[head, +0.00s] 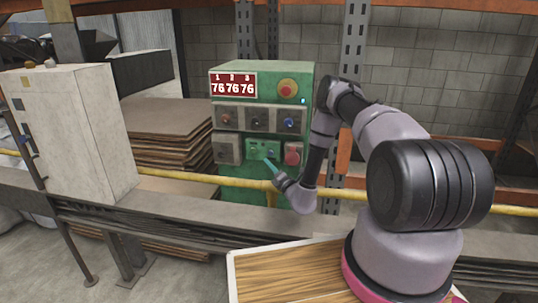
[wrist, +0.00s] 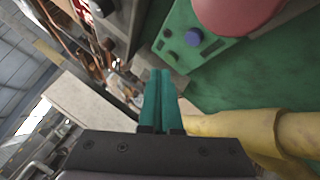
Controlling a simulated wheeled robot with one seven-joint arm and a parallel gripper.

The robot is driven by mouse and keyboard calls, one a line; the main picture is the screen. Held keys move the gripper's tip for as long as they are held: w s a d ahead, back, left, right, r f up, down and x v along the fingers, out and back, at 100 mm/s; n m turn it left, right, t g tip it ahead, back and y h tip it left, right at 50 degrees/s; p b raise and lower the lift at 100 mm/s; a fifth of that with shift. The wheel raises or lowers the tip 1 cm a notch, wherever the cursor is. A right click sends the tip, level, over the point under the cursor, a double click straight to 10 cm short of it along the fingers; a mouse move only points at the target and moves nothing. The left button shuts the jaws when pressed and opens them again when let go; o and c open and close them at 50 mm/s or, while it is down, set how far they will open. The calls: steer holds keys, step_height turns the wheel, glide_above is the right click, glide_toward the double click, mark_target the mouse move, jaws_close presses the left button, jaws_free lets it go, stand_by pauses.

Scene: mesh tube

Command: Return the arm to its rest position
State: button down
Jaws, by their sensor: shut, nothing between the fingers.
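My gripper (head: 270,165) reaches toward the lower front of a green control panel (head: 262,87). Its two teal fingers lie together in the wrist view (wrist: 160,98), shut with nothing between them. In the head view the fingertips appear in front of the small green switch plate, beside the red knob (head: 292,153); whether they touch the panel I cannot tell. My arm is stretched out from the right, bent at the elbow.
A yellow pipe (head: 345,193) runs across in front of the panel, close under my wrist; it also shows at right in the wrist view (wrist: 235,128). A grey rail (head: 180,207) runs below it. A white cabinet (head: 75,130) stands at left. Stacked boards (head: 165,130) lie behind.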

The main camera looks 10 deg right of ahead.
steer(key=a+r+n+g+y, duration=0.3)
steer(key=a+r+n+y, duration=0.25)
steer(key=r, duration=0.55)
steer(key=s+a+r+n+g+y, duration=0.2)
steer(key=s+a+r+n+g, duration=0.2)
steer(key=s+r+n+g, duration=0.45)
steer(key=s+a+r+n+g+y, duration=0.25)
steer(key=s+r+n+g, duration=0.35)
steer(key=r+n, duration=0.55)
steer(key=s+d+r+n+g+h, duration=0.1)
steer(key=s+d+r+n+h, duration=0.1)
steer(key=s+r+n+h, duration=0.35)
steer(key=s+d+r+n+g+h, duration=0.1)
steer(key=s+d+r+n+h, duration=0.15)
steer(key=s, duration=0.65)
steer(key=s+d+r+n+t+h, duration=0.2)
steer(key=s+d+r+t+h, duration=0.1)
steer(key=s+d+t+h, duration=0.1)
steer(key=s+d+r+n+t+h, duration=0.3)
steer(key=s+d, duration=0.2)
steer(key=d, duration=0.4)
steer(key=shift+s+d+t+h, duration=0.15)
steer(key=shift+s+t+h, duration=0.2)
steer(key=shift+s+h, duration=0.05)
